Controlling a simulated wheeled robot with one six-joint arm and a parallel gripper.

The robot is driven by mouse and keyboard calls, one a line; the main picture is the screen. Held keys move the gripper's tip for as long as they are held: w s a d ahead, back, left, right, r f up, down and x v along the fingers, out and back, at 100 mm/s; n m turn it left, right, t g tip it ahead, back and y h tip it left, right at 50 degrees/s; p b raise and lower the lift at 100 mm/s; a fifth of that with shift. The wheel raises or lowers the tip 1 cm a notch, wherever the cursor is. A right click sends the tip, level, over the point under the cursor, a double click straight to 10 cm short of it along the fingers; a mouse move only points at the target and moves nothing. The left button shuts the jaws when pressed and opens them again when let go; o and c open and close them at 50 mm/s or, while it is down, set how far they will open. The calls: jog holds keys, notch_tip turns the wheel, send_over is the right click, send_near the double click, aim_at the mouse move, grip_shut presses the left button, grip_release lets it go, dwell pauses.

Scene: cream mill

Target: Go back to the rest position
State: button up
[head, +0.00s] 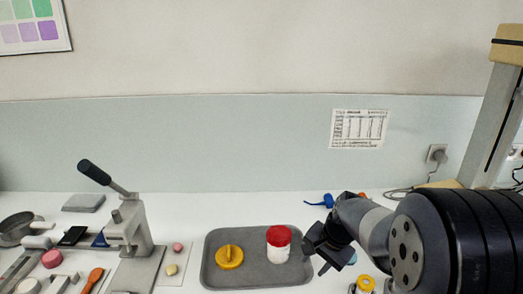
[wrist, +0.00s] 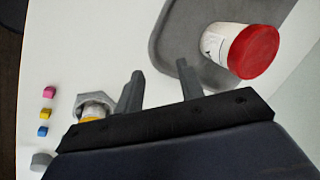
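My gripper (head: 316,258) is just right of the grey tray in the head view, with my arm reaching in from the right. In the wrist view its two fingers (wrist: 160,69) stand apart with nothing between them. A white jar with a red lid (head: 278,248) stands upright on the tray, to the left of my gripper and apart from it. The jar also shows in the wrist view (wrist: 215,43), beyond the fingers.
The grey tray (head: 215,274) also holds a yellow disc with a raised grip (head: 229,257). A lever press (head: 128,228) stands to its left. A grey piece with yellow inside (head: 365,284) is near my arm. Small coloured blocks (wrist: 46,115) lie on the white table.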

aim_at(305, 279)
jog(key=x, duration=0.7)
jog(key=shift+s+d, duration=0.1)
jog(key=shift+s, duration=0.1)
jog(key=shift+f, duration=0.1)
jog(key=shift+s, duration=0.1)
